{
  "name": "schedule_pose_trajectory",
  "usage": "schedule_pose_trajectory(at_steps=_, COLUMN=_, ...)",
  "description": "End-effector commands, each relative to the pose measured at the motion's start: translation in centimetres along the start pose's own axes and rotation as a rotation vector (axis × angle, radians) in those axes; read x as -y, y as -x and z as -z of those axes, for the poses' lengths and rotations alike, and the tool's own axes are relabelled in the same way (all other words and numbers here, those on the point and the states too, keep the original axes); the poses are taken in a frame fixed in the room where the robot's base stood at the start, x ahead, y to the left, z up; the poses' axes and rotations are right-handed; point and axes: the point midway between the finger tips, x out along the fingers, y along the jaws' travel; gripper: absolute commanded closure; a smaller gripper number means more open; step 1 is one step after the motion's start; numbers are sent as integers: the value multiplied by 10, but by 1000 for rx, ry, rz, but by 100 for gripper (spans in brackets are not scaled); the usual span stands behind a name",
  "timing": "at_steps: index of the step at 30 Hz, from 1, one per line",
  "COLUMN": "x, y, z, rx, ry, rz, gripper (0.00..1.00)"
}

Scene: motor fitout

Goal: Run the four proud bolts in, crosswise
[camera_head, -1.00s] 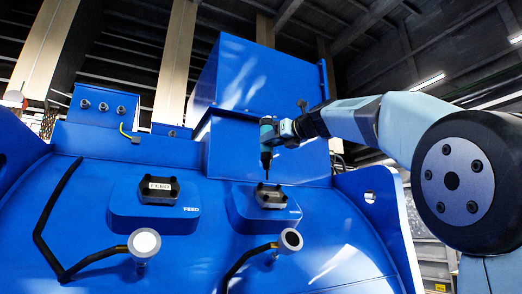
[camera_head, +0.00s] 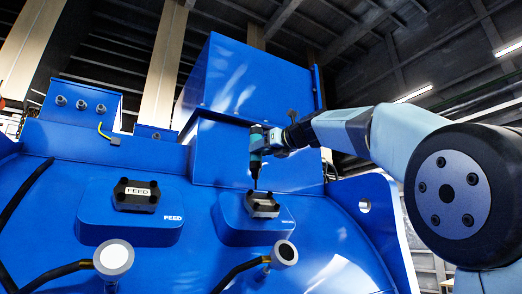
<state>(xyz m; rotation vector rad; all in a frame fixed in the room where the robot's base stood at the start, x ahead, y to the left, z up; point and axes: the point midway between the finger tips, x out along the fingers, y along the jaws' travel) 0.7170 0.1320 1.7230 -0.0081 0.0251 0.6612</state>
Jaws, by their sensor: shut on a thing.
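My gripper (camera_head: 271,143) is shut on a teal power driver (camera_head: 256,150), held upright with its dark bit pointing down. The bit ends at or just above the back edge of the right-hand black block (camera_head: 262,206); I cannot tell whether it touches a bolt. This block sits on a raised blue pad on the motor housing.
Two round-capped fittings, left (camera_head: 113,261) and right (camera_head: 284,254), with black cables stand in front of the pads. A tall blue box (camera_head: 250,85) rises behind the driver. A blue upright plate (camera_head: 375,215) stands at right, near my arm.

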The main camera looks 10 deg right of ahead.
Motion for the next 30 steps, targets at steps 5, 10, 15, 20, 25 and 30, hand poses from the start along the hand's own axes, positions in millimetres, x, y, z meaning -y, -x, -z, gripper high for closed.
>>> schedule_pose_trajectory(at_steps=5, x=-1, y=3, z=2, rx=4, ry=1, rz=-1, gripper=100)
schedule_pose_trajectory(at_steps=10, x=-2, y=3, z=14, rx=4, ry=0, rz=-1, gripper=100)
schedule_pose_trajectory(at_steps=15, x=-1, y=2, z=25, rx=4, ry=-1, rz=-1, gripper=100)
schedule_pose_trajectory(at_steps=20, x=-1, y=2, z=31, rx=5, ry=0, rz=-1, gripper=100)
schedule_pose_trajectory(at_steps=25, x=-1, y=2, z=32, rx=5, ry=0, rz=0, gripper=100)
schedule_pose_trajectory(at_steps=30, x=-1, y=2, z=32, rx=5, ry=0, rz=0, gripper=100)
